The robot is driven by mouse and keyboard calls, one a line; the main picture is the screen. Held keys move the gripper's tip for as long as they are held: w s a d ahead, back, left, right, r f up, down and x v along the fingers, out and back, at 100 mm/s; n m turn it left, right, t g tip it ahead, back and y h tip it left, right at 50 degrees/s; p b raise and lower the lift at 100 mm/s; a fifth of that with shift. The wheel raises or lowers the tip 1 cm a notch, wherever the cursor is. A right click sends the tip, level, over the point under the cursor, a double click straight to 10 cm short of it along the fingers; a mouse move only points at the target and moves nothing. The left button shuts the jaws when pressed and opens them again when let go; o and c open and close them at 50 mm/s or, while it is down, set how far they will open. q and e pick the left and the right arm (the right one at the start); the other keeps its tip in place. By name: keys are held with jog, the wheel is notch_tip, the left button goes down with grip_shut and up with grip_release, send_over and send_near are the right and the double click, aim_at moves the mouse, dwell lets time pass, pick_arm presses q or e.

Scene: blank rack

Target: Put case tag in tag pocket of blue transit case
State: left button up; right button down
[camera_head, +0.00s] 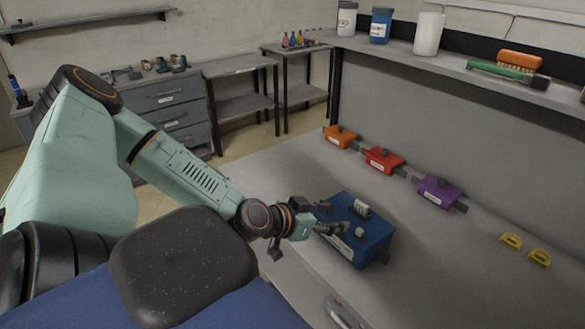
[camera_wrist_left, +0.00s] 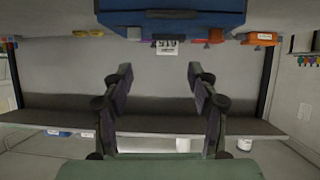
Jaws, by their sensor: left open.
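The blue transit case (camera_head: 372,249) stands on the grey worktop, and part of it fills the top of the left wrist view (camera_wrist_left: 170,17). A small white tag with dark characters (camera_head: 361,207) stands upright at the top of the case; it also shows in the left wrist view (camera_wrist_left: 167,47). I cannot tell whether it sits in a pocket. A second small pale piece (camera_head: 359,232) is on the case top. My left gripper (camera_head: 328,217) is open at the case's left side, with nothing between its fingers in the left wrist view (camera_wrist_left: 160,75). My right gripper is not in view.
Orange (camera_head: 340,136), red (camera_head: 384,160) and purple (camera_head: 439,191) cases stand in a row behind. Two yellow pieces (camera_head: 511,241) lie at the right. A shelf (camera_head: 450,68) with containers and a brush runs above the worktop. A grey item (camera_head: 345,312) is at the front edge.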

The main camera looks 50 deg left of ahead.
pick_arm(q)
jog(key=s+d+f+g+h, duration=0.1)
jog(key=s+d+f+g, duration=0.4)
jog(key=s+d+f, duration=0.15)
jog(key=s+d+f+g+y, duration=0.1)
jog(key=s+d+f+g, duration=0.1)
jog(key=s, duration=0.5)
jog(key=s+d+f+n+g+y, duration=0.1)
jog(key=s+d+f+g, duration=0.1)
jog(key=s, duration=0.5)
jog(key=s+d+f+g, duration=0.2)
jog(key=s+f+g, duration=0.1)
jog(key=s+f, duration=0.2)
jog(key=shift+s+d+n+g+y, duration=0.3)
jog(key=shift+s+y, duration=0.1)
jog(key=shift+s, duration=0.65)
jog(key=shift+a+f, duration=0.1)
jog(key=shift+f, duration=0.05)
notch_tip(320, 180, down, 21)
jog(key=b, duration=2)
jog(key=shift+w+r+b, duration=0.15)
jog(key=shift+r+b, duration=0.05)
jog(key=shift+b, duration=0.2)
